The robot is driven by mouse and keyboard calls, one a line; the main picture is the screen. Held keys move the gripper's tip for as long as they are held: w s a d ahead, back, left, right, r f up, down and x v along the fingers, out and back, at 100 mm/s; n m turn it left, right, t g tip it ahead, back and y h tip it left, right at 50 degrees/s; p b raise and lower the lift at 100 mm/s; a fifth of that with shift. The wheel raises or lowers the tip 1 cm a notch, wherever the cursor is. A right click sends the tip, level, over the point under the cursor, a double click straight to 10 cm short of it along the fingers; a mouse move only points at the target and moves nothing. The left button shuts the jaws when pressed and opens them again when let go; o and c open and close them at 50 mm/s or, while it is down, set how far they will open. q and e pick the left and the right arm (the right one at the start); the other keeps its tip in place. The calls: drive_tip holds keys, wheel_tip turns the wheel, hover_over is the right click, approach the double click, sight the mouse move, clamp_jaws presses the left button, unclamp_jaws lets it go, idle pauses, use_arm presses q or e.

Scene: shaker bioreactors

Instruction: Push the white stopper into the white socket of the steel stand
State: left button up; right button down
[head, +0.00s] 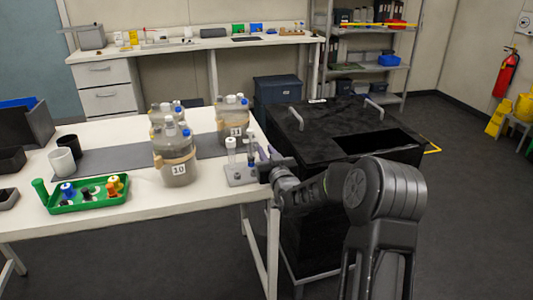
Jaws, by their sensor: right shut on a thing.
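The steel stand (240,178) is a small plate on the right end of the white table. A white upright piece (231,150) rises from its left side, and a slim piece with blue on it (251,150) stands to the right of that. I cannot tell which part is the white socket. My right gripper (262,166) reaches in from the right, low at the stand's right side. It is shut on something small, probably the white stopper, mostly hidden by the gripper. Whether the stopper touches the socket cannot be seen. My left gripper is out of view.
Lidded bioreactor jars (175,165) stand left of and behind the stand. A green tray (88,194) with coloured parts and a white cup (62,161) are farther left. A black cabinet (340,140) stands right of the table. The front table edge is clear.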

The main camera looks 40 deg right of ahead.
drive_tip(key=shift+f, duration=0.15)
drive_tip(key=c, duration=1.2)
unclamp_jaws()
drive_tip(key=shift+c, duration=0.2)
drive_tip(key=shift+s, duration=0.1)
drive_tip(key=b+v, duration=0.1)
drive_tip(key=v, duration=0.6)
drive_tip(key=shift+s+a, duration=0.15)
drive_tip(key=shift+s, duration=0.2)
